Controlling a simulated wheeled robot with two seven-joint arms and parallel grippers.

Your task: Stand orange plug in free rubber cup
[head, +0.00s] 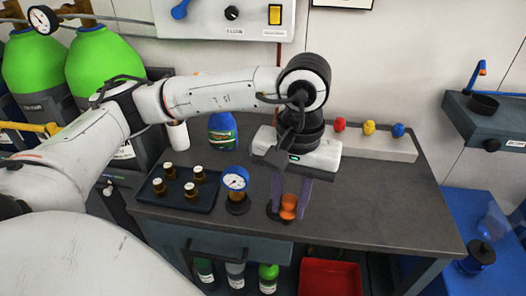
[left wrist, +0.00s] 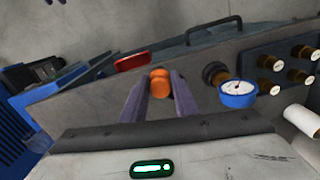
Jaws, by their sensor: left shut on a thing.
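The orange plug (head: 288,204) is between the fingers of my left gripper (head: 289,207), low over the front of the dark bench. In the left wrist view the plug (left wrist: 160,84) shows between the two purple fingertips (left wrist: 160,92), and the gripper is shut on it. A dark rubber cup (head: 273,213) is at the plug's lower end, partly hidden by the fingers. I cannot tell whether the plug is inside the cup or just above it. My right gripper is not in view.
A blue gauge (head: 235,180) stands in another dark cup (head: 238,206), left of the plug. A dark tray (head: 152,203) with several brass fittings is farther left. A blue bottle (head: 222,131) stands behind. A red bin (head: 329,279) is below the front edge.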

